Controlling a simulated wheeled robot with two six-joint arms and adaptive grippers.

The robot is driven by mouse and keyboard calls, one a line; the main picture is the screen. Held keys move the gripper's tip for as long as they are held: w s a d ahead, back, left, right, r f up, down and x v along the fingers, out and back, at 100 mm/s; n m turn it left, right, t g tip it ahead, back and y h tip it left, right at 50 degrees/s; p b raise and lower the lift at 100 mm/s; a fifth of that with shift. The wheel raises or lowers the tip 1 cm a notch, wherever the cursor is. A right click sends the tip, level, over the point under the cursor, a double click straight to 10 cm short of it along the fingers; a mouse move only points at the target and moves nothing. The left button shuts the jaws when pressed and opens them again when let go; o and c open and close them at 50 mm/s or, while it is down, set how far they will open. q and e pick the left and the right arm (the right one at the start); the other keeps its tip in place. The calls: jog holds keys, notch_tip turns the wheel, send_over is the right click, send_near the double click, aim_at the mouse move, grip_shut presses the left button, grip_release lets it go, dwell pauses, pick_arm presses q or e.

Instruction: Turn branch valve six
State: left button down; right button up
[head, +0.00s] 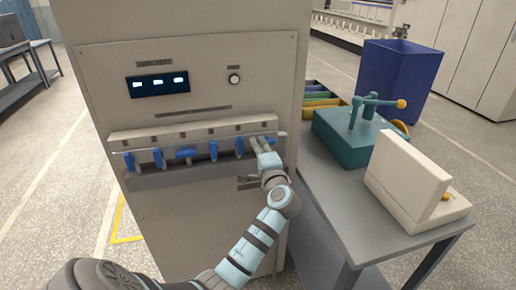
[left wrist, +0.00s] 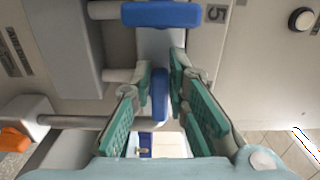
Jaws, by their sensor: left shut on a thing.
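The manifold (head: 190,133) on the grey cabinet carries a row of blue valve handles. My left gripper (head: 262,144) is at the rightmost handle, branch valve six (head: 271,139), which it partly hides. In the left wrist view the blue handle of valve six (left wrist: 160,96) lies between the green finger pads of my left gripper (left wrist: 160,92), and the gripper is shut on it. The neighbouring blue handle, valve five (head: 239,147), hangs down in the head view. In the left wrist view it (left wrist: 160,14) lies crosswise to the held handle, near a printed 5. My right gripper is not in view.
A lit display (head: 158,83) and a round knob (head: 234,79) are above the manifold. A side table (head: 340,205) to the right holds a green device (head: 350,138) and a cream box (head: 408,187). A blue bin (head: 397,78) stands behind it.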

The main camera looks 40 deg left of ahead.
pick_arm(q)
jog(key=shift+r, duration=0.1)
jog(key=c, duration=1.9)
grip_release()
jog(key=o, duration=0.3)
jog(key=shift+w, duration=0.15)
jog(key=shift+o, duration=0.2)
jog(key=shift+d, duration=0.1)
jog(key=v, duration=0.7)
jog(key=shift+d, duration=0.1)
